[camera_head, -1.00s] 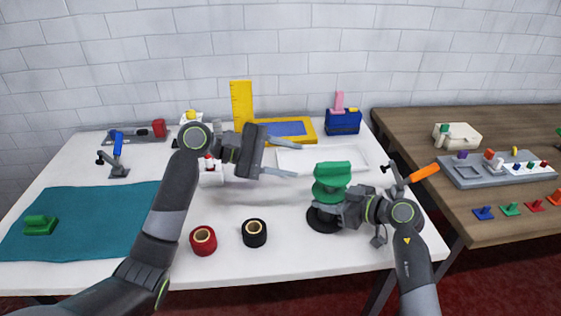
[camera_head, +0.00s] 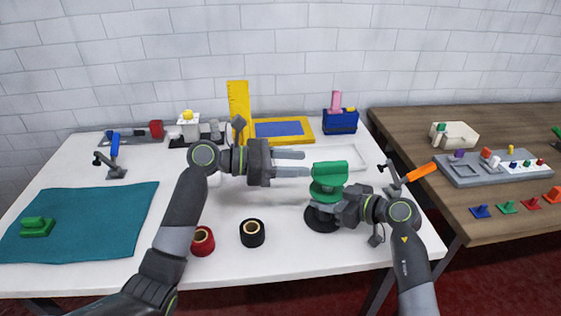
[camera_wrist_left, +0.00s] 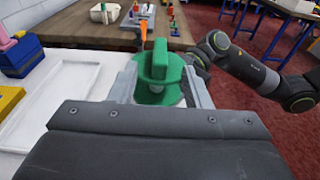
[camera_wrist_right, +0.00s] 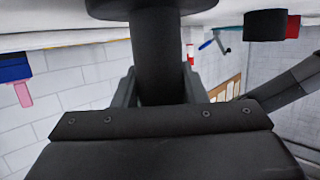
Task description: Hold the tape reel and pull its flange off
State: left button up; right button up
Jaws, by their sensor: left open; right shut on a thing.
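The tape reel stands upright near the table's right front, with a black round base (camera_head: 320,219) and a green flange (camera_head: 329,178) with a raised block grip on top. My right gripper (camera_head: 338,208) is shut on the reel's dark middle, below the green part; the right wrist view shows this dark cylinder (camera_wrist_right: 158,60) between its fingers. My left gripper (camera_head: 307,163) is open, level with the flange and just left of it. In the left wrist view the green flange (camera_wrist_left: 158,72) lies between the spread fingertips; I cannot tell whether they touch it.
A black tape roll (camera_head: 252,233) and a red tape roll (camera_head: 203,241) stand at the front. A white tray (camera_head: 345,158) lies behind the reel. An orange-handled tool (camera_head: 420,172) stands at the right edge. A teal mat (camera_head: 90,225) covers the left.

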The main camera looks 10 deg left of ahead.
aim_at(321, 163)
pick_arm(q)
jog(key=x, duration=0.8)
jog(key=shift+w+d, duration=0.1)
jog(key=shift+d, duration=0.1)
grip_shut()
jog(key=shift+r, duration=4.3)
pick_arm(e)
jog(key=o, duration=1.2)
